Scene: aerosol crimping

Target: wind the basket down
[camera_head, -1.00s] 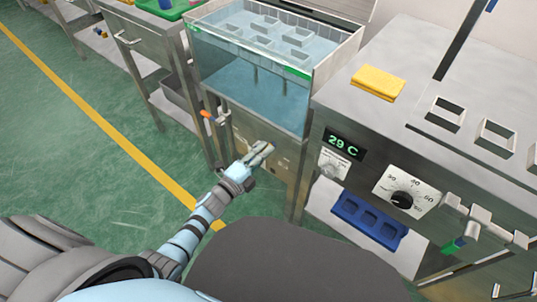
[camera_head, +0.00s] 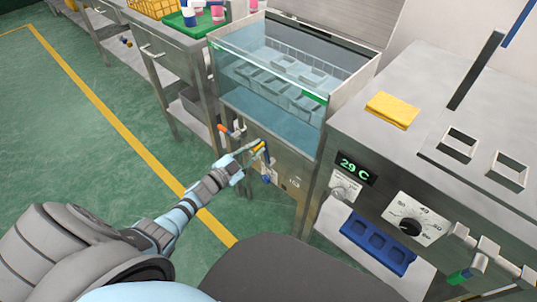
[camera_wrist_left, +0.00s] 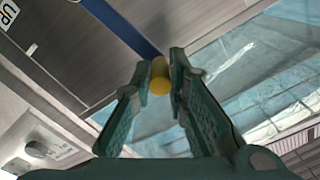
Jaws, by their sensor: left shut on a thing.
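The crank is on the tank's front panel, with a blue arm (camera_head: 267,180) and a yellow knob (camera_head: 259,147). My left gripper (camera_head: 250,152) is shut on the yellow knob. In the left wrist view, the yellow knob (camera_wrist_left: 160,76) sits between the fingertips, and the blue crank arm (camera_wrist_left: 126,26) runs up and left from it. My right gripper is not in view.
An orange-handled valve (camera_head: 224,129) is beside the crank. The steel bench at right carries a yellow cloth (camera_head: 392,109), a dial (camera_head: 410,226) and a 29 C display (camera_head: 357,166). A blue tray (camera_head: 378,242) is below. Open green floor lies at left.

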